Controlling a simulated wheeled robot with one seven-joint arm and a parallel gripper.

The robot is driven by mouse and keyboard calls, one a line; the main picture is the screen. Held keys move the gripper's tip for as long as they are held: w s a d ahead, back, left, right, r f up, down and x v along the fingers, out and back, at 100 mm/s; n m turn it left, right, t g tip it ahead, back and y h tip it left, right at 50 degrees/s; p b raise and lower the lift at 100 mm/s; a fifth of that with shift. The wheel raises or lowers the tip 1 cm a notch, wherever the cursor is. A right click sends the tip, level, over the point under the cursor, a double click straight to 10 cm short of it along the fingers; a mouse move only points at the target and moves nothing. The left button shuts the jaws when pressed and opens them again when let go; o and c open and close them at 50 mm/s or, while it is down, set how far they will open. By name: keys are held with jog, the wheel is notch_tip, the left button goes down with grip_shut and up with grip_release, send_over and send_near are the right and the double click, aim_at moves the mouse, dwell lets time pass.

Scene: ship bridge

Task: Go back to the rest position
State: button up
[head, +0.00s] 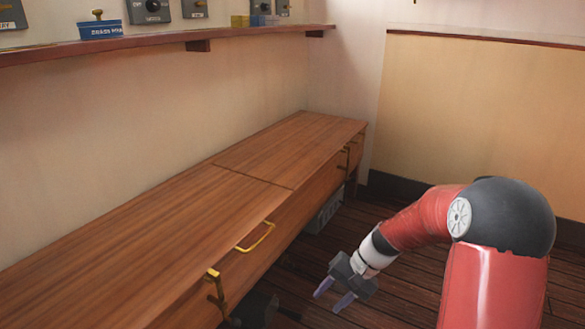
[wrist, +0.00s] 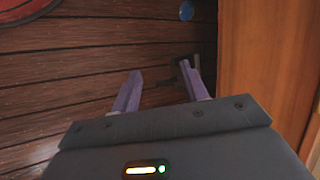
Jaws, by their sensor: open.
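My gripper (head: 333,295) is open and empty. In the head view it hangs low over the dark plank floor, to the right of the wooden cabinet (head: 130,245), and is apart from it. In the wrist view my gripper's two purple fingers (wrist: 164,92) are spread, with only floor planks showing between them. My red arm reaches in from the lower right of the head view.
The cabinet has brass handles (head: 256,238) on its front and a bare top. A grey box (head: 325,212) sits low beside it. Dark plank floor (head: 300,268) lies around my gripper.

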jog(key=s+d+r+n+t+h, duration=0.2)
jog(key=s+d+r+t+h, duration=0.15)
jog(key=s+r, duration=0.65)
jog(key=s+d+r+n+t+h, duration=0.15)
jog(key=s+r+t+h, duration=0.25)
jog(key=s+r, duration=0.6)
notch_tip(320, 180, up, 11)
jog(key=p, duration=1.2)
jog(key=shift+s+d+r+g+p, duration=0.2)
jog(key=shift+s+d+g+p, duration=0.15)
jog(key=shift+s+d, duration=0.05)
jog(key=shift+y, duration=0.25)
